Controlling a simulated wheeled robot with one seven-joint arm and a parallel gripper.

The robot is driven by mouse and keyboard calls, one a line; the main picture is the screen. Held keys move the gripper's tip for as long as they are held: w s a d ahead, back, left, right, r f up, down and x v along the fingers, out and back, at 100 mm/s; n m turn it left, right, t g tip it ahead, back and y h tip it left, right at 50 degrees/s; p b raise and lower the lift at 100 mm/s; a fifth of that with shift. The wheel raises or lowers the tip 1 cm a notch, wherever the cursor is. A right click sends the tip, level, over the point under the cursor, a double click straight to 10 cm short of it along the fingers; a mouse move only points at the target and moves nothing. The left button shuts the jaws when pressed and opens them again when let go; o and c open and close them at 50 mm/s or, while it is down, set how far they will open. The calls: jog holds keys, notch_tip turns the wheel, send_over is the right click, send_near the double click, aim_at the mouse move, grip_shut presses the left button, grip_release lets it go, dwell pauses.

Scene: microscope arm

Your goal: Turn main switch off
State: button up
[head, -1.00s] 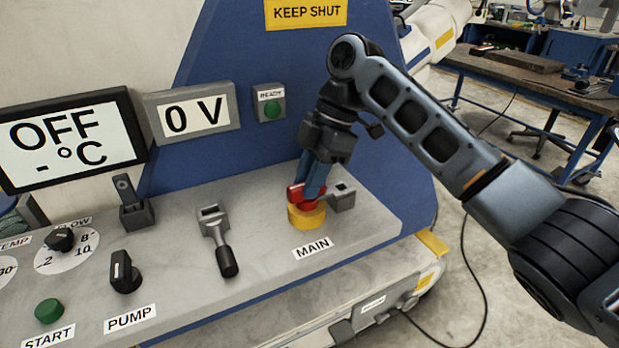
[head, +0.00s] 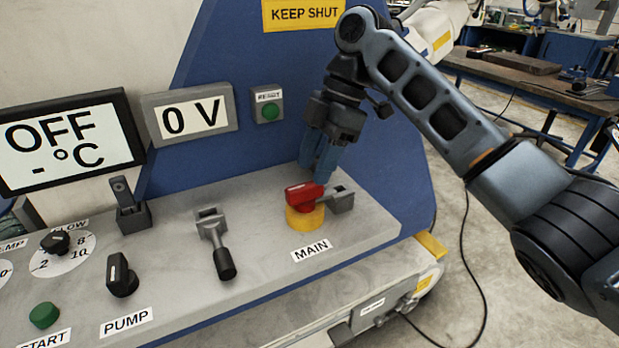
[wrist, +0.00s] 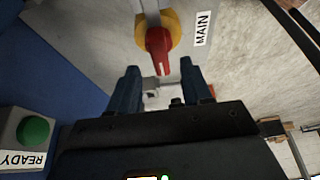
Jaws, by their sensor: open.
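The main switch is a red handle (head: 303,196) on a yellow round base (head: 305,217), beside the MAIN label (head: 311,250) on the grey panel. The handle lies roughly sideways in the head view. In the wrist view the red handle (wrist: 158,52) and yellow base (wrist: 142,30) show at the top, beyond the fingertips. My gripper (head: 318,166) is above and behind the handle, apart from it. In the wrist view my gripper (wrist: 158,75) is open with nothing between its two blue fingers.
A grey bracket (head: 341,198) stands right beside the switch. A lever (head: 216,243), the PUMP knob (head: 121,275) and the green START button (head: 44,316) are to the left. The displays read OFF (head: 61,143) and 0 V (head: 190,115). The green READY button (head: 270,111) is on the blue wall.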

jog(key=shift+v, duration=1.65)
